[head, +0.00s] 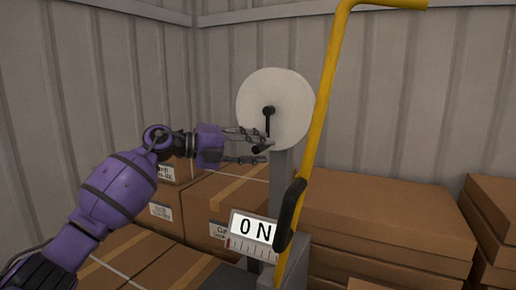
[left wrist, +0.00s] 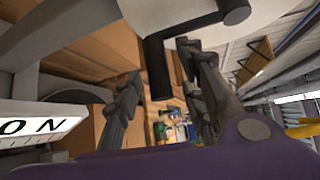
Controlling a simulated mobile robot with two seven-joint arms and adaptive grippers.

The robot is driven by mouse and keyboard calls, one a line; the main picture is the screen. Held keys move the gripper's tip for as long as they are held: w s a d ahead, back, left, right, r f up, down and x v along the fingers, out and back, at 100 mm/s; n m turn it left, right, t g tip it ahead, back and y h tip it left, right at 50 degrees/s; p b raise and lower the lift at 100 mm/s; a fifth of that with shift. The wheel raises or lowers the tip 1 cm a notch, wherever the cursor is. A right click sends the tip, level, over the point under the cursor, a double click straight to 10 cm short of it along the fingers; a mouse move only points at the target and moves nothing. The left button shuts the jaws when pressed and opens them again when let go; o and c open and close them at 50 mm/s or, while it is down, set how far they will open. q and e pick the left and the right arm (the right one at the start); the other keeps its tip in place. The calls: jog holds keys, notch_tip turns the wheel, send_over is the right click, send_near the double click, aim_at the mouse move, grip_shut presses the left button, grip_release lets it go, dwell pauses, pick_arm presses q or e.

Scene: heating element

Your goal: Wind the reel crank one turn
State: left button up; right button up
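The reel (head: 290,95) is a pale round disc on a grey post (head: 281,190) in the middle of the head view. Its black crank (head: 268,121) hangs down from the hub. My left gripper (head: 262,149) reaches in from the left at the crank's lower end, its fingers spread. In the left wrist view the dark crank handle (left wrist: 158,68) lies between the two parted fingers of my left gripper (left wrist: 162,75). I see a gap beside the handle, and contact cannot be told. My right gripper is not in view.
A yellow bar (head: 325,110) with a black grip (head: 290,214) rises just right of the reel. An ON sign (head: 253,229) stands below. Cardboard boxes (head: 375,220) fill the floor on both sides. Ribbed walls (head: 420,100) close off the back.

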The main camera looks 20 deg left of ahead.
pick_arm(q)
jog(key=shift+c, duration=1.1)
jog(key=shift+d, duration=0.1)
grip_shut()
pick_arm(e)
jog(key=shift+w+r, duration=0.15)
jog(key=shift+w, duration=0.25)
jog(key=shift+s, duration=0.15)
pick_arm(q)
jog(key=shift+d, duration=0.1)
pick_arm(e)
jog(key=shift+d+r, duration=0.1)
